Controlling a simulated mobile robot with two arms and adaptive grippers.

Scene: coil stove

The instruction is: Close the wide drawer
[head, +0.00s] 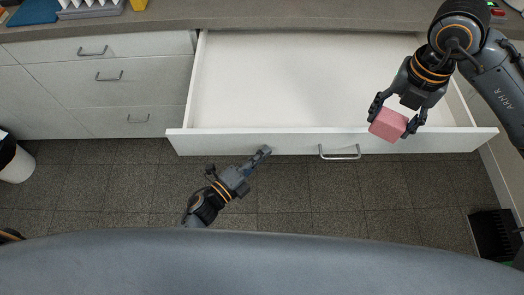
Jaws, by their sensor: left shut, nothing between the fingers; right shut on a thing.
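The wide drawer (245,142) is pulled well out below the counter, and its white inside looks empty. A metal bar handle (339,152) sits on its front, right of the middle. My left gripper (266,150) is shut and empty, with its tips at the drawer front, left of the handle; I cannot tell whether they touch it. My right gripper (393,121) is shut on a pink block (388,125) and holds it above the right part of the drawer, near the front panel.
Closed narrower drawers (110,75) with handles are at the left. A counter (250,17) runs along the back, with a blue item (35,12) on it. A white bin (15,162) stands at far left, a dark crate (492,235) at lower right. Tiled floor lies before the drawer.

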